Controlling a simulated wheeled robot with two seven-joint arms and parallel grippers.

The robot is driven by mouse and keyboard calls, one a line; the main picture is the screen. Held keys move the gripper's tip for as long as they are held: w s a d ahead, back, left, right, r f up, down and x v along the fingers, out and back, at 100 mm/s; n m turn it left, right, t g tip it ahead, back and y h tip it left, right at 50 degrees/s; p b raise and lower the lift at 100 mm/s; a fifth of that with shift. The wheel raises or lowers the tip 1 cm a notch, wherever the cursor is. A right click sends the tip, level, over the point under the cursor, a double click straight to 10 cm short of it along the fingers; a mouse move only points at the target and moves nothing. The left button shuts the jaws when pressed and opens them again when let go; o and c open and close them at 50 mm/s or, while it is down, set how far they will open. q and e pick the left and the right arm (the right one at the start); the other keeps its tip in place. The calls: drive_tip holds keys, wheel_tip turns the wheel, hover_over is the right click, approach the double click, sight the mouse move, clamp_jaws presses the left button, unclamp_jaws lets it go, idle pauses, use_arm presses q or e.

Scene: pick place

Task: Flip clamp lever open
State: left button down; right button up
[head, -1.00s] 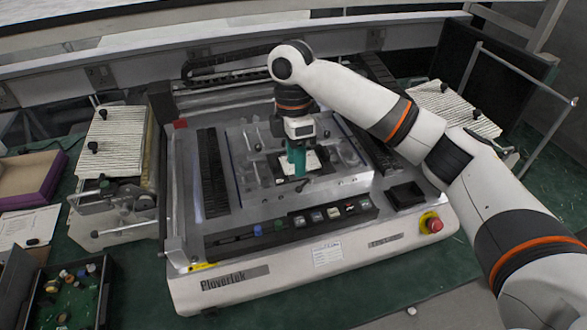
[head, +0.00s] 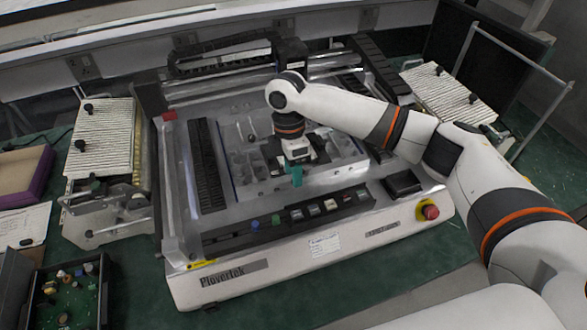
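The machine (head: 240,284), a pale grey bench unit marked Plovertek, stands in the middle of the head view. A metal fixture plate (head: 335,178) with small fittings lies on its deck. My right gripper (head: 293,174), with teal fingertips, points down over the front middle of this plate. Its fingertips are close to the plate's front edge; I cannot tell whether they touch anything. The clamp lever cannot be made out clearly, and my gripper and wrist cover part of the plate. A small upright metal piece (head: 240,131) shows at the plate's back left. My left gripper is out of view.
A row of buttons (head: 313,210) runs along the machine's front, with a red emergency knob (head: 430,212) at the right. Ribbed white panels stand left (head: 101,138) and right (head: 449,92). A black bin (head: 36,310) of parts sits front left.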

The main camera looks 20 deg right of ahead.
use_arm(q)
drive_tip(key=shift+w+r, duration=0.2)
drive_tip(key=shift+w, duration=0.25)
use_arm(e)
drive_tip(key=shift+s+f, duration=0.15)
drive_tip(key=shift+f, duration=0.35)
clamp_jaws()
drive_tip(key=shift+w+a+r+m+p, duration=0.15)
drive_tip(key=shift+m+p, duration=0.35)
drive_tip(key=shift+p, duration=0.5)
drive_tip(key=m+p, duration=0.1)
drive_tip(key=w+m+p, duration=0.1)
drive_tip(key=shift+a+y+p, duration=0.1)
drive_tip(key=shift+y+p, duration=0.2)
drive_tip(key=shift+p, duration=0.1)
drive_tip(key=shift+w+m+p, duration=0.35)
drive_tip(key=shift+m+p, duration=0.65)
drive_tip(key=shift+m, duration=0.1)
use_arm(q)
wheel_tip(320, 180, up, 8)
drive_tip(key=p, duration=0.1)
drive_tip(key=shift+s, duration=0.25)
use_arm(e)
drive_tip(key=shift+w+m+y, duration=0.3)
drive_tip(key=shift+w+m, duration=0.1)
drive_tip(key=shift+m, duration=0.5)
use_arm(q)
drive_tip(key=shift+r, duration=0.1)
